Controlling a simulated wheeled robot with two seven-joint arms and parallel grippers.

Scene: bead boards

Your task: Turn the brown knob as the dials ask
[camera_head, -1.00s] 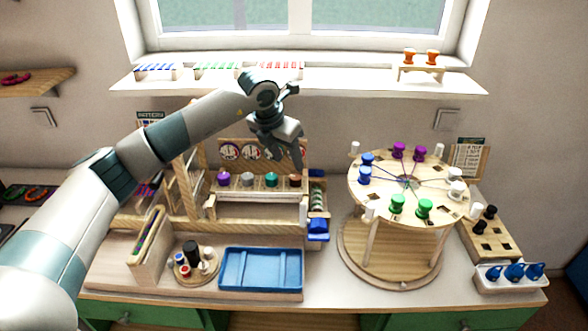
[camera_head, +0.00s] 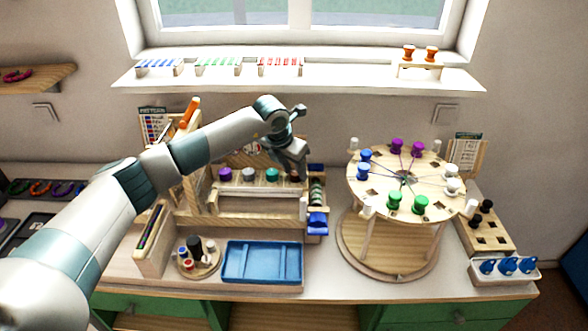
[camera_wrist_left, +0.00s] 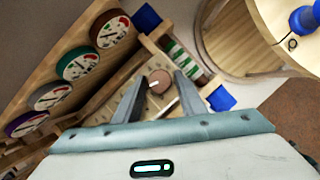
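The brown knob (camera_wrist_left: 159,81) shows in the left wrist view as a round disc with a pale pointer mark. It lies between the fingertips of my left gripper (camera_wrist_left: 161,77), with a gap seen on each side; the fingers are open. I cannot tell how far down they reach around it. My right gripper is out of view.
The purple knob (camera_head: 225,174), grey knob (camera_head: 248,174) and green knob (camera_head: 271,174) stand in the same row, left of my gripper. A blue tray (camera_head: 262,280) lies in front. A round table with coloured spools (camera_head: 394,202) stands at the right.

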